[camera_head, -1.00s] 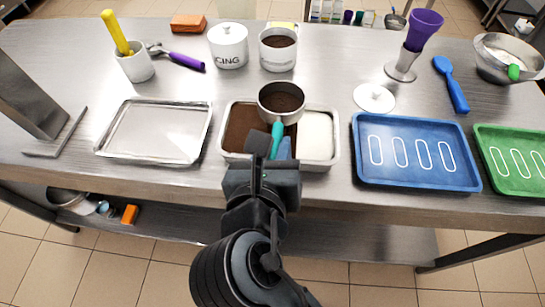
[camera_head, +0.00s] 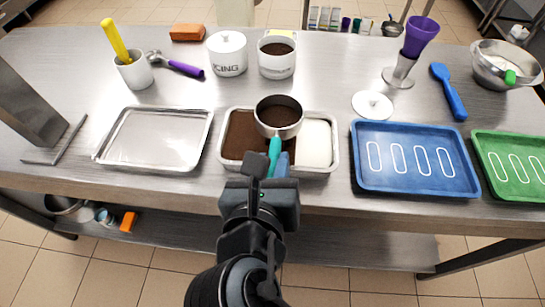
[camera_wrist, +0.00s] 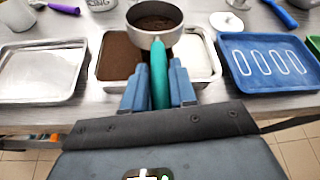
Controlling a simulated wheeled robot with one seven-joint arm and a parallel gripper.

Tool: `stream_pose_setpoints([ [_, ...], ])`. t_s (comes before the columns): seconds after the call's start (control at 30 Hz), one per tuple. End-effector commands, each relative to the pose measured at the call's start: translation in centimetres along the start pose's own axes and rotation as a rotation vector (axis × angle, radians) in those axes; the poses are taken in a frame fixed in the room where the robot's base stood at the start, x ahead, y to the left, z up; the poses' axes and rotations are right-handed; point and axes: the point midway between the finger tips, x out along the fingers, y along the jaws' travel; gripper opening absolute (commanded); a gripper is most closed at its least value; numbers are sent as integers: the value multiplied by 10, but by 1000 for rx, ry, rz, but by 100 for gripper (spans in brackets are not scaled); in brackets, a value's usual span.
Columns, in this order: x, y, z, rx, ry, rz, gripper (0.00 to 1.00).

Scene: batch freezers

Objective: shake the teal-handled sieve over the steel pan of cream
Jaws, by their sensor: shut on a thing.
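The sieve (camera_head: 279,129) has a round metal rim, dark brown powder inside and a teal handle (camera_wrist: 159,80). My gripper (camera_head: 269,165) is shut on that handle; the wrist view shows its blue fingers on both sides of the handle. The sieve is above the middle of the steel pan (camera_head: 334,150), apparently held just over it. The pan's left part is covered in dark brown powder (camera_head: 241,136), and its right part shows bare white cream (camera_head: 316,143). The sieve hides the pan's middle.
An empty metal tray (camera_head: 154,138) lies left of the pan. A blue tray (camera_head: 413,182) and a green tray (camera_head: 508,183) lie to the right. Behind are an icing jar (camera_head: 227,54), a cup of brown powder (camera_head: 277,57) and a white lid (camera_head: 372,105).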

Motion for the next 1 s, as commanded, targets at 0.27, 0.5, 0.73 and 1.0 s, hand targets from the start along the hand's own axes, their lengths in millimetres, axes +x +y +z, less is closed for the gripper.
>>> stream_pose_setpoints([
  [0.27, -14, 0, -5, 1, -2, -1, 0],
  [0.5, -14, -8, -8, 0, 1, -2, 0],
  [0.73, -12, -29, -11, 0, 1, -3, 0],
  [1.0, -11, -53, -15, 1, -1, -1, 0],
])
